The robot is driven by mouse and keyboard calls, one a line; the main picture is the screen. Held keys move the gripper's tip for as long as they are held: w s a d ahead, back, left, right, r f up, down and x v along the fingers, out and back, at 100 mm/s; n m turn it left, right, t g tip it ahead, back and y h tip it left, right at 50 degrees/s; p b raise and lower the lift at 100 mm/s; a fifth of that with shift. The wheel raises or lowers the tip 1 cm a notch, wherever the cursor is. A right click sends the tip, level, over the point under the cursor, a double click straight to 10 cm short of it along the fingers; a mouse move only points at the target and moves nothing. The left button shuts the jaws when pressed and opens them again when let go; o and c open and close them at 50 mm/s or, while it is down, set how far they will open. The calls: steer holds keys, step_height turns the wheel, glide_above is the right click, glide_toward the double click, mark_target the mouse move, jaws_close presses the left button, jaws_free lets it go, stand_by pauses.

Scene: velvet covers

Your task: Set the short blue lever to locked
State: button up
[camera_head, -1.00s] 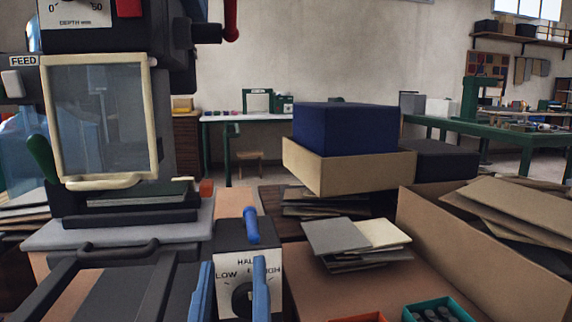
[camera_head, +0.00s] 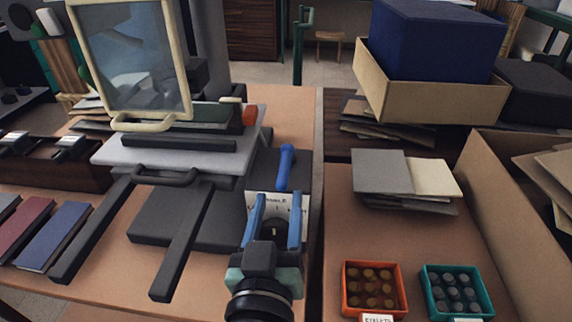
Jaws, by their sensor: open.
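The short blue lever (camera_head: 286,166) stands up from the top of a dark box behind a white dial plate (camera_head: 277,208). It leans slightly, with its rounded end up. No locked marking can be read near it. My gripper (camera_head: 276,203) has two blue fingers, apart with nothing between them. It is in front of the dial plate, nearer than the lever and just below it in the picture. The fingers hide parts of the plate and its lettering. I cannot tell whether they touch the box.
A dark press with a cream-framed clear guard (camera_head: 130,60) stands left, with black rails in front. Right are an orange tray (camera_head: 374,312), a teal tray (camera_head: 458,312), a stack of grey and cream boards (camera_head: 380,172) and a box with a blue block (camera_head: 435,40). Books lie far left.

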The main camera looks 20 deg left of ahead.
mark_target(285, 164)
steer(key=b+x, duration=0.1)
steer(key=x, duration=0.7)
steer(key=shift+w, duration=0.35)
jaws_close()
stand_by(1.0)
